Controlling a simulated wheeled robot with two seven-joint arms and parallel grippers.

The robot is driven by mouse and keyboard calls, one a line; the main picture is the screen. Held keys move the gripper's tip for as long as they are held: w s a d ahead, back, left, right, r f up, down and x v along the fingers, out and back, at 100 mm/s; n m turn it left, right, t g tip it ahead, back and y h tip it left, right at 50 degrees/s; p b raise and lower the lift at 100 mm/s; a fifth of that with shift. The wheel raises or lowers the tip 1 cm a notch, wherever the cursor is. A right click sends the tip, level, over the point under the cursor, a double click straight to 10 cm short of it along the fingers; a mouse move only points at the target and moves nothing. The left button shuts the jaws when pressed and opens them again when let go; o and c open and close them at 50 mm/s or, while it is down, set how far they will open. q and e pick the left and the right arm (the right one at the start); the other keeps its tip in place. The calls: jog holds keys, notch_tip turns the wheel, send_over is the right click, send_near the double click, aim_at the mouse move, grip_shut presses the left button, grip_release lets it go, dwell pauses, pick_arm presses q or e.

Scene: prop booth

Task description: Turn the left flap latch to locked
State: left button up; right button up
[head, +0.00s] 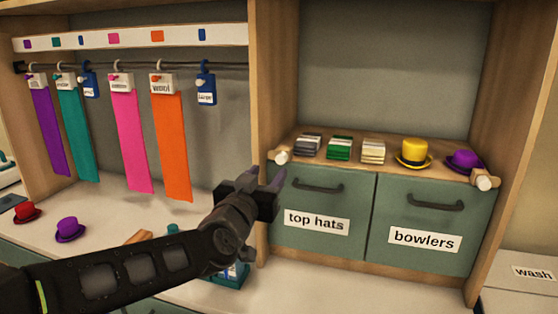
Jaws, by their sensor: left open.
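The left flap latch (282,156) is a small wooden piece with a pale round end. It sits at the top left corner of the green "top hats" flap (325,193). I cannot tell from this view whether it is turned to locked. My left gripper (264,180) is open, with nothing seen between its fingers. It is just below and left of the latch, in front of the flap's left edge, and appears apart from the latch. My right gripper is not in view.
A similar latch (484,180) is at the right of the "bowlers" flap (420,215). Coloured scarves hang at left; small hats (70,230) lie on the counter.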

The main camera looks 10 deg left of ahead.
aim_at(280, 159)
pick_arm(q)
jog(key=w, duration=0.8)
jog(key=shift+d+p, duration=0.25)
jog(key=shift+p, duration=0.05)
jog(key=shift+c, duration=0.5)
grip_shut()
jog(key=shift+f, duration=0.1)
